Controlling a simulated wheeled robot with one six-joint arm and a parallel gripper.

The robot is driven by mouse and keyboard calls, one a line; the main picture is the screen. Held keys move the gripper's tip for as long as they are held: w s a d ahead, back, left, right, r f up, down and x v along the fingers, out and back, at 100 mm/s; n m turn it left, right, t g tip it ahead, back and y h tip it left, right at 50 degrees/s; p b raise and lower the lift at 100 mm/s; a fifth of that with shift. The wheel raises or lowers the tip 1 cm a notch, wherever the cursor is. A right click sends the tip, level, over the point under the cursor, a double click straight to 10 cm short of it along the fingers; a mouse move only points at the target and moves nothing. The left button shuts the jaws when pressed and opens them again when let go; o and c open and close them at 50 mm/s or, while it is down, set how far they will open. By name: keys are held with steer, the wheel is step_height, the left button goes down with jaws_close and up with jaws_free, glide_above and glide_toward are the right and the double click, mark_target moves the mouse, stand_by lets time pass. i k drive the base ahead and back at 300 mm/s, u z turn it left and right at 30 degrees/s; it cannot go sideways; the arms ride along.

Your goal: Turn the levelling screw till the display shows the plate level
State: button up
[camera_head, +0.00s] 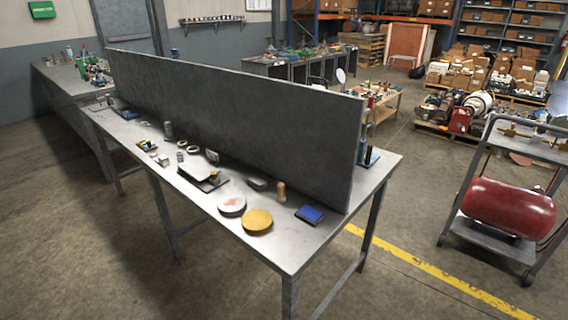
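A long grey metal bench (308,243) stands in the middle, with small items along its near side. A pale flat plate (199,170) sits on a dark base (206,187) near the bench's middle. A small brownish knob (214,176) at the plate's right may be the levelling screw; it is too small to be sure. Whether the plate is level cannot be told. My gripper is not in view.
A tall grey panel (230,115) runs along the bench behind the items. A white-and-red disc (232,206), a yellow disc (257,220), a wooden peg (281,192) and a blue box (309,214) lie right of the plate. A cart (480,232) stands right. Floor in front is clear.

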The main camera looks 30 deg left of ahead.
mark_target(214, 175)
steer(key=z, duration=0.1)
steer(key=i, duration=0.85)
steer(key=u, duration=2.2)
